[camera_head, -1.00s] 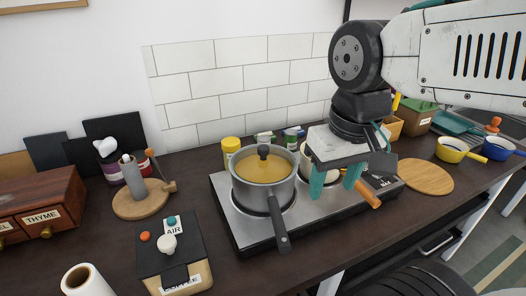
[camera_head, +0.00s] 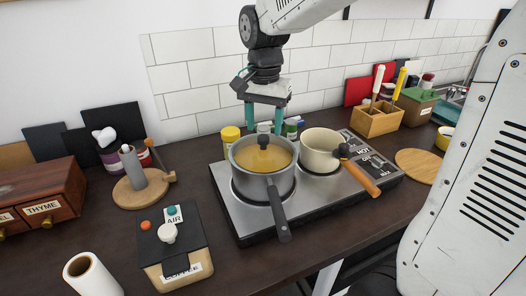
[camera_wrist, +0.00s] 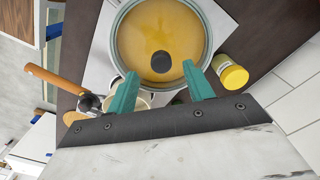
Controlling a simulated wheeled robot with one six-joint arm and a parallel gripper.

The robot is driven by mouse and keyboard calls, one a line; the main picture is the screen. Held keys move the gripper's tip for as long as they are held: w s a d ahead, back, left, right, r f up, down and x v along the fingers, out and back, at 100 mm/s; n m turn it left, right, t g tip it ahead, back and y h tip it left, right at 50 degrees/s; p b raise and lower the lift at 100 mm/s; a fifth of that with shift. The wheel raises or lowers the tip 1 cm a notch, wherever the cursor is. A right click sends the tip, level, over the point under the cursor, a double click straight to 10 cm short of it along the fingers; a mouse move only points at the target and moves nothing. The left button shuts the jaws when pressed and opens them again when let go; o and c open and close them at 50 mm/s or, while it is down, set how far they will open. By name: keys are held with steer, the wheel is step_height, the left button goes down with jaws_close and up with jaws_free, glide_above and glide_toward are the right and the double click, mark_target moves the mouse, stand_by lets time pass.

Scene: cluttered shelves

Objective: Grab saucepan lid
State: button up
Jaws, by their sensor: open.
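The saucepan lid (camera_head: 272,156) is yellowish with a grey rim and a dark round knob (camera_head: 263,141). It sits on the grey saucepan (camera_head: 258,186) on the hob's left plate. In the wrist view the lid (camera_wrist: 135,45) is seen from above, with its knob (camera_wrist: 161,61) ahead of and between the fingers. My gripper (camera_head: 264,131) has teal fingers, open and empty, pointing down above or just behind the lid's far side. It also shows in the wrist view (camera_wrist: 162,84). I see no contact with the knob.
A cream pan (camera_head: 320,148) with a wooden handle (camera_head: 361,179) stands on the hob's right plate. A yellow-capped jar (camera_head: 230,137) and other jars stand behind the saucepan. The saucepan's handle (camera_head: 279,215) points forward. A coffee box (camera_head: 173,252) stands front left.

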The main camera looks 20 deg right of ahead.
mark_target(263, 136)
step_height(263, 136, down, 5)
steer(key=shift+r, duration=0.2)
steer(key=shift+c, duration=0.3)
jaws_close()
steer(key=shift+w+r, duration=0.1)
